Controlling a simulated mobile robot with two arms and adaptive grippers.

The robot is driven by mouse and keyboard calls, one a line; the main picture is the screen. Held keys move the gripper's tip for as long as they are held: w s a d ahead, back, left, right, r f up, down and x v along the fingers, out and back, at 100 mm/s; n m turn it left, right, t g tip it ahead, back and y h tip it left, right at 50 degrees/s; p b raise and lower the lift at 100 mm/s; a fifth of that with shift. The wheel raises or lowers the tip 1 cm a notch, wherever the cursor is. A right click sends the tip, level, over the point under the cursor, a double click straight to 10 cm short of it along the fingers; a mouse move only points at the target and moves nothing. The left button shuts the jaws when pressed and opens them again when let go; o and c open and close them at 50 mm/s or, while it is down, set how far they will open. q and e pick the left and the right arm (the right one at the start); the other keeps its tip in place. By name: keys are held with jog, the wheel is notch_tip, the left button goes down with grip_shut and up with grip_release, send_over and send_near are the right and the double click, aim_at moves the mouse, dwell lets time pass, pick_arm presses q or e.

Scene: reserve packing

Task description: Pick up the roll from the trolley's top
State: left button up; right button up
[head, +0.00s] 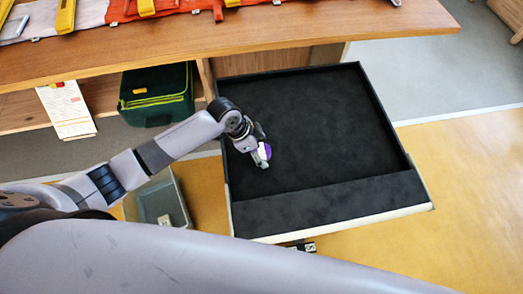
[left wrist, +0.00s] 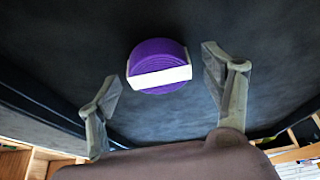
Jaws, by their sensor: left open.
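A purple roll (head: 265,151) with a white band lies on the black-lined top (head: 330,110), a shallow surface with raised edges. In the left wrist view the roll (left wrist: 158,62) shows with its band across the front, in the gap between the fingertips, touching neither. My left gripper (head: 260,155) is open and empty, low over the left part of the black top, and hides part of the roll in the head view. My right gripper is not in view.
A wooden bench (head: 250,41) with an orange cloth and yellow-handled tools runs along the back. A dark green bag (head: 157,95) sits on the shelf under it. A grey bin (head: 163,203) stands left of the black top. Most of the black surface is clear.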

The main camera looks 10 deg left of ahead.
pick_arm(q)
jog(key=shift+c, duration=0.4)
jog(key=c, duration=1.2)
